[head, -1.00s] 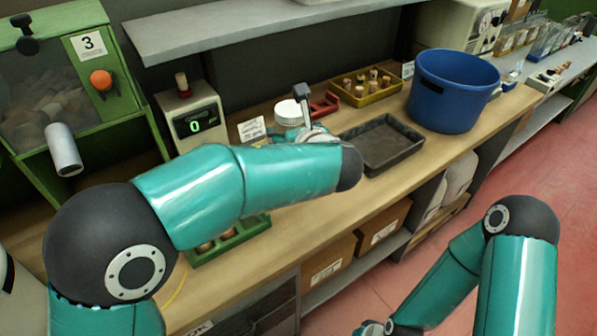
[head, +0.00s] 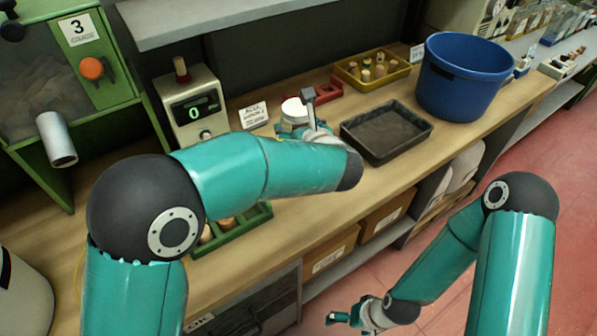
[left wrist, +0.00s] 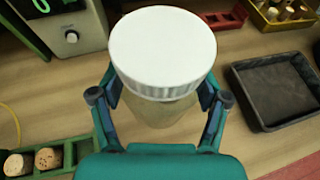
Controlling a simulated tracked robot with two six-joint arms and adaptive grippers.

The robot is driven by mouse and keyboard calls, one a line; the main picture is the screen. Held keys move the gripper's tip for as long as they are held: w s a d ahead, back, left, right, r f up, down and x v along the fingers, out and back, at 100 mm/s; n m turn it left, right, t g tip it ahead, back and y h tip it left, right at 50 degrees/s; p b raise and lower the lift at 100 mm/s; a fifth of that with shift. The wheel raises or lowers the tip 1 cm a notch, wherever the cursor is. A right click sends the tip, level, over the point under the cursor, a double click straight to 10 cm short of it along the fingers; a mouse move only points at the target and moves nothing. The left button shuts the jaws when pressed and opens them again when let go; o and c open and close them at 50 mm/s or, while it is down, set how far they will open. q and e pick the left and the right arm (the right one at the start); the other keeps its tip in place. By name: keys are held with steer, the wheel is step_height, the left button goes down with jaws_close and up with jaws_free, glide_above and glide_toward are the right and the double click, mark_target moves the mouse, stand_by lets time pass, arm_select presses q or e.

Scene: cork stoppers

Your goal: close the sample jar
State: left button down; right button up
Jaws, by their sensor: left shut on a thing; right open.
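The sample jar is a pale, see-through jar (left wrist: 165,112) with a white ribbed lid (left wrist: 162,48) on its top. In the head view the white lid (head: 294,109) shows at the middle of the bench, behind my left forearm. My left gripper (left wrist: 161,92) is shut on the jar, one finger on each side just under the lid's edge; the exact contact is partly hidden by the lid. The lid looks level; I cannot tell whether it is tightened. My right gripper (head: 346,316) is open and empty, low over the floor beside the bench.
A black tray (head: 424,128) lies right of the jar, with a blue bucket (head: 463,80) beyond it. A green cork rack (head: 262,213) sits at the front.

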arm_select(q)
step_height(320, 180, down, 10)
steer(key=shift+w+f+p, duration=0.1)
steer(key=shift+f+p, duration=0.05)
steer(key=shift+p, duration=0.3)
step_height(320, 180, down, 4)
steer(key=shift+r+p, duration=0.1)
steer(key=shift+p, duration=0.25)
steer(key=shift+f, duration=0.25)
